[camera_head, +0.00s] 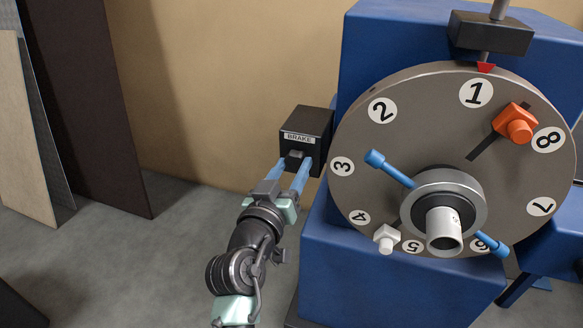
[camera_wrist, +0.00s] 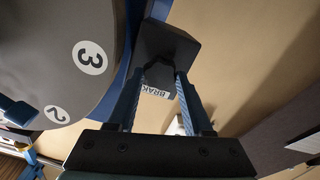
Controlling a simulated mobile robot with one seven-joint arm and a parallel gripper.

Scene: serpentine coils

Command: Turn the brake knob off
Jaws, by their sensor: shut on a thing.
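The brake box (camera_head: 312,124) is a black box with a white BRAKE label, fixed at the left side of the blue machine. A small dark brake knob (camera_head: 294,158) sticks out of its front, below the label. My gripper (camera_head: 291,166) has its blue fingers shut on the knob, one finger on each side. In the wrist view, the box (camera_wrist: 165,45) is at the top, and the fingers of my gripper (camera_wrist: 160,82) converge on the dark knob (camera_wrist: 158,76). The fingers partly cover the knob and the label, so the knob's exact angle is hard to tell.
A large grey numbered dial (camera_head: 390,125) stands close to the right of the box, with blue handles (camera_head: 388,169), an orange clamp (camera_head: 514,124) and a white clamp (camera_head: 387,238). A red pointer (camera_head: 486,67) sits above number 1. Panels (camera_head: 88,90) lean at the left; the floor between is clear.

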